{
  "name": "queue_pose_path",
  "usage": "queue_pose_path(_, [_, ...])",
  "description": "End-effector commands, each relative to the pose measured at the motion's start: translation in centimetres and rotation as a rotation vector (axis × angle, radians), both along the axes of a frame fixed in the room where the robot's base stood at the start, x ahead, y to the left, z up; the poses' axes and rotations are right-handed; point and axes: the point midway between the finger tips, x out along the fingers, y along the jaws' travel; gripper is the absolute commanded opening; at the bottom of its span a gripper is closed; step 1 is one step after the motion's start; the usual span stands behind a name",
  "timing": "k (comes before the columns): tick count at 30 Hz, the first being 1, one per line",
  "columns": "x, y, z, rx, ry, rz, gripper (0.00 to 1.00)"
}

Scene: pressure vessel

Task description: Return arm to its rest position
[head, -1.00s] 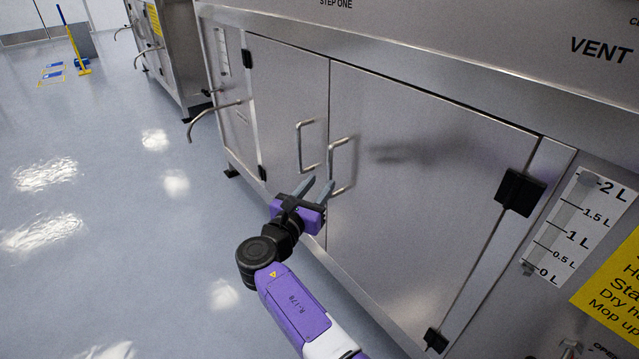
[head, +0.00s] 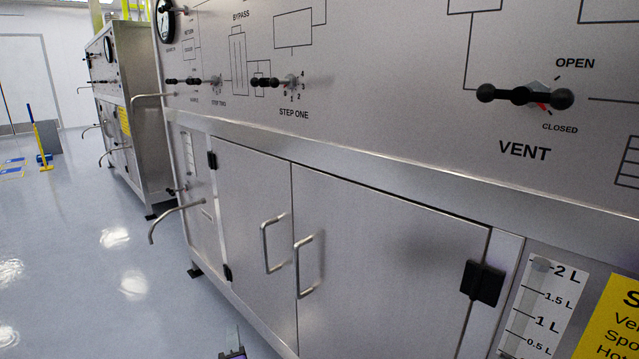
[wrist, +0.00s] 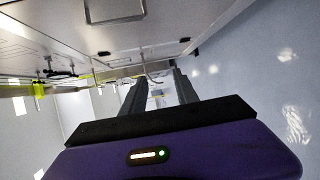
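My gripper shows in the wrist view (wrist: 158,82) with its two dark fingers apart and nothing between them. In the head view only its tip (head: 238,336) shows, at the bottom edge in front of the cabinet's lower part. The rest of my arm is below that picture. The steel cabinet's left door (head: 240,215) and right door (head: 375,260) are shut. The left door's handle (head: 267,245) and the right door's handle (head: 298,267) are clear of my gripper.
The panel above carries the VENT valve handle (head: 525,97) and the STEP ONE handle (head: 272,82). A bent pipe (head: 175,212) juts out at the cabinet's left. A second cabinet (head: 130,110) stands farther back.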

Motion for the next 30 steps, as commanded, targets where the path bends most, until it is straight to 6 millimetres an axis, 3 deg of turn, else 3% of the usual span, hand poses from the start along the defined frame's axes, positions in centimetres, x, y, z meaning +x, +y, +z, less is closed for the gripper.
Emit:
queue_pose_path(1, [-2.0, -0.9, -1.4, 0.111, 0.043, 0.010, 0.36])
queue_pose_path(6, [-7.7, -4.0, -3.4, 0.471, 0.156, 0.021, 0.36])
queue_pose_path(13, [-15.3, -10.2, -3.9, 0.888, 0.259, -0.015, 0.36])
queue_pose_path(20, [-22.8, -17.7, -2.7, 1.231, 0.301, -0.087, 0.36])
queue_pose_path(30, [-33.7, -28.3, 1.4, 1.576, 0.284, -0.229, 0.36])
